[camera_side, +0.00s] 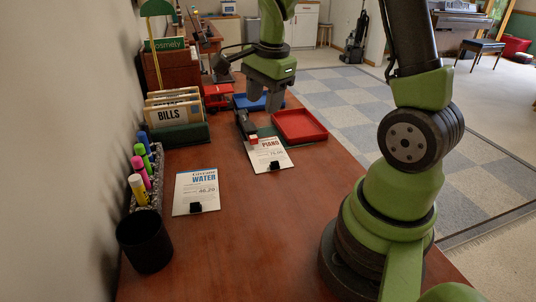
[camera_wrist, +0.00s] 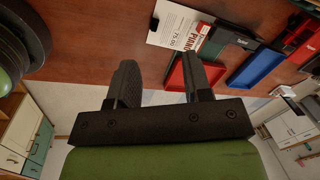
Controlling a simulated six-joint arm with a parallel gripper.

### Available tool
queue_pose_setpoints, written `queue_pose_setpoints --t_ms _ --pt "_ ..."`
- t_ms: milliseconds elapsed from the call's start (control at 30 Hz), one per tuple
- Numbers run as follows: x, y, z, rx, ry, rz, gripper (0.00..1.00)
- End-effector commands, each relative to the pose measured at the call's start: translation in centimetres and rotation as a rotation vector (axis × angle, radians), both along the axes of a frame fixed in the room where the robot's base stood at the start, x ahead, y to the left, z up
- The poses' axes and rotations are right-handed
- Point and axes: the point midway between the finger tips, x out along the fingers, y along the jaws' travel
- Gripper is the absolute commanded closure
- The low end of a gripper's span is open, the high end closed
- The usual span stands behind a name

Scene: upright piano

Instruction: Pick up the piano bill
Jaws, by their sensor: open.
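The piano bill (camera_side: 268,154), a white sheet with "PIANO" in red, lies on the brown desk in the side view, with a small black clip (camera_side: 274,165) at its near edge. The piano bill also shows near the top of the wrist view (camera_wrist: 174,24), beyond my fingertips. My gripper (camera_side: 265,97) is open and empty, raised above the far part of the desk, behind the piano bill and apart from it. In the wrist view its two dark fingers (camera_wrist: 158,80) stand apart with nothing between them.
The water bill (camera_side: 196,187) lies at left front of the piano bill. A red tray (camera_side: 300,125), a blue tray (camera_side: 242,101) and a stamp (camera_side: 245,124) are near it. A bills holder (camera_side: 184,134), highlighters (camera_side: 142,160) and a black cup (camera_side: 145,241) line the wall. Front desk is clear.

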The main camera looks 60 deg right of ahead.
Motion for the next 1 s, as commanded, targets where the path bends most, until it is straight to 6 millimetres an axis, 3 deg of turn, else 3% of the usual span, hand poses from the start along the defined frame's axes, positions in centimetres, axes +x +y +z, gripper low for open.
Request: queue_pose_setpoints --t_ms 33,100,300,600,867,1000 --pt "0.1 -1.4 -2.1 0.021 0.040 -0.105 0.55" --pt "0.1 -2.8 -4.3 0.042 0.079 -0.234 0.55" --pt "-0.3 -5.1 -8.3 0.069 0.139 -0.459 0.55" --pt "-0.5 -5.3 -12.5 0.074 0.153 -0.496 0.55" --pt "-0.4 -5.1 -14.9 0.074 0.151 -0.492 0.55" --pt "-0.3 -4.8 -17.2 0.074 0.152 -0.493 0.55"
